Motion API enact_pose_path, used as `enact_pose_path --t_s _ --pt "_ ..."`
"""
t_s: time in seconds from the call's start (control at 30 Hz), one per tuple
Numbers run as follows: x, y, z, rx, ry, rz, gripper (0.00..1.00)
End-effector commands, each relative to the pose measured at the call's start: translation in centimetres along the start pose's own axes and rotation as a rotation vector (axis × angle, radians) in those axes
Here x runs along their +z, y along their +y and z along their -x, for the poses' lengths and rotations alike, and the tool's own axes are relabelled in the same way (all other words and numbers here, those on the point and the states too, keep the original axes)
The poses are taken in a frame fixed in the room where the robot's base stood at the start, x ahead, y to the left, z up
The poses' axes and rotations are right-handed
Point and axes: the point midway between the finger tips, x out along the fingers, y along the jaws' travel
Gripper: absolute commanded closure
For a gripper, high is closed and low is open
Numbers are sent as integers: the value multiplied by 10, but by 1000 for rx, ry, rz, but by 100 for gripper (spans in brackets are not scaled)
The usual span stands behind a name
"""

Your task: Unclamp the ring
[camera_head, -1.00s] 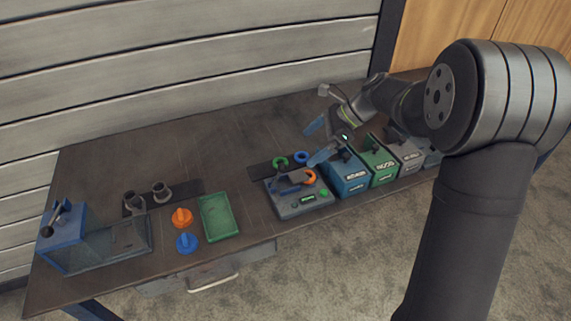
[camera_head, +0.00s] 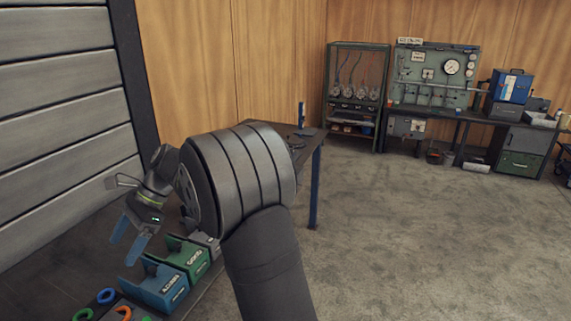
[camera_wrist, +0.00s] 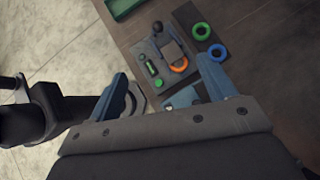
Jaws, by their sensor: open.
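My gripper (camera_head: 131,240) has two blue fingers spread apart with nothing between them. It hangs above the bench near the blue box. In the wrist view the fingers (camera_wrist: 162,66) point toward a grey fixture (camera_wrist: 150,62) with a black knob, a green button and a small green display. An orange ring (camera_wrist: 180,65) lies at the fixture's edge beside a grey block; I cannot tell whether it is clamped. A green ring (camera_wrist: 202,31) and a blue ring (camera_wrist: 217,51) lie on a dark strip beside it. The head view cuts the fixture off at the bottom edge.
A blue box (camera_head: 165,288) and a green box (camera_head: 189,258) stand in a row under my arm. A green tray (camera_wrist: 122,8) shows at the wrist view's top. Across the room stand a gauge panel (camera_head: 437,75) and a rack (camera_head: 357,85).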

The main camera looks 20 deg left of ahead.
Motion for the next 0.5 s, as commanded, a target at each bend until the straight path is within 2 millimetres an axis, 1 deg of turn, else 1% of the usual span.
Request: enact_pose_path --t_s 0.03,0.07,0.1,0.17,0.2,0.37,0.4,0.5 --pt "-3 -1 -4 10 -9 0 33" --pt "-5 -2 -6 17 -16 2 39" --pt "-8 -4 -11 28 -30 6 47" --pt "-14 -7 -19 51 -58 13 59" --pt "-18 -9 -26 68 -78 20 67" --pt "-35 -17 -51 129 -171 50 98" --pt "-40 -18 -57 141 -192 55 100" --pt "-47 -21 -68 165 -238 71 100"
